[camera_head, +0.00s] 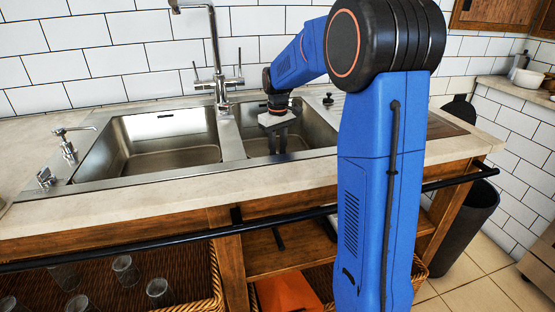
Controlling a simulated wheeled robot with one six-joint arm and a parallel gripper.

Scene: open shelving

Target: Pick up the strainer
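I cannot make out a strainer for certain in the head view. My gripper (277,141) points down over the right sink basin (255,140), with its fingertips at or below the rim level. The fingers are small and dark, and I cannot tell whether they are apart or shut, or whether anything is between them. My blue arm hides part of the right basin and the counter behind it.
The left basin (165,150) looks empty. A tall faucet (218,80) stands close behind the gripper. A black rail (130,249) runs along the counter front. Below are a wicker basket (213,285) with several glasses and an orange item (287,294). A dark bin (465,225) stands right.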

